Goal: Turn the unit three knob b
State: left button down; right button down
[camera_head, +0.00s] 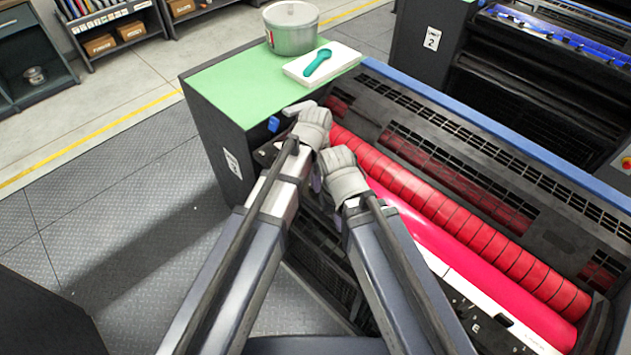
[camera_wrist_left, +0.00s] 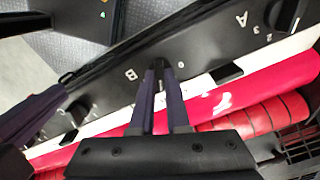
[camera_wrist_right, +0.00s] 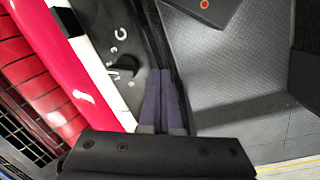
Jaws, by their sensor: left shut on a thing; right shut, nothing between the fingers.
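The unit's dark control panel carries white letters. Knob B (camera_wrist_left: 160,66), beside the letter B, sits between the fingertips of my left gripper (camera_wrist_left: 159,72), which is shut on it and largely hides it. My right gripper (camera_wrist_right: 166,76) is shut and empty; its fingers are over the panel's edge, beside the black knob by the letter C (camera_wrist_right: 124,66). In the head view both grippers are over the near-left end of the unit, and their fingertips and the knobs are mostly hidden.
Red and pink rollers (camera_head: 470,228) run along the unit beside the panel. Another knob (camera_wrist_left: 228,74) lies near letter A. Unit 2 (camera_head: 431,40) stands behind.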

pick_arm(q)
jog(key=n, duration=0.4)
jog(key=shift+n, duration=2.5)
jog(key=c, duration=0.9)
grip_release()
notch_tip(320, 180, up, 8)
jog(key=p, duration=0.8)
